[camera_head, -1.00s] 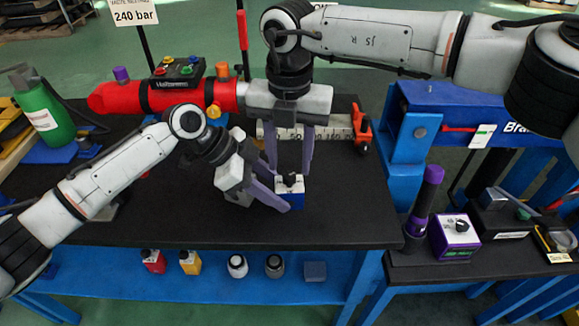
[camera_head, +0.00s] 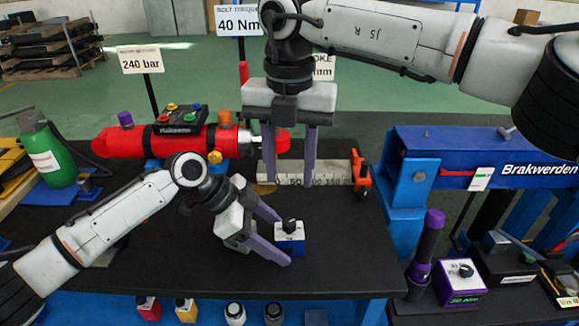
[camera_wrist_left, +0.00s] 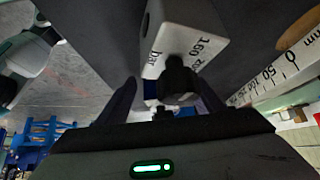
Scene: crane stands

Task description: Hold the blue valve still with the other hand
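The blue valve (camera_head: 291,246) is a small block with a blue body, a white label and a black knob on top. It stands upright on the black table top. In the left wrist view its label (camera_wrist_left: 190,35) reads 160 bar. My left gripper (camera_head: 285,240) is low at its left, with one finger on the far side and one on the near side. The fingers look apart from the block, and the wrist view shows a gap at the left finger. My right gripper (camera_head: 290,184) is open and empty, pointing down above and behind the valve.
A white scale bar (camera_head: 335,172) with an orange-red clamp (camera_head: 361,176) lies behind the valve. A red cylinder (camera_head: 115,143) and a control box (camera_head: 178,122) stand at the back left. A blue press frame (camera_head: 405,190) borders the right. The table in front is clear.

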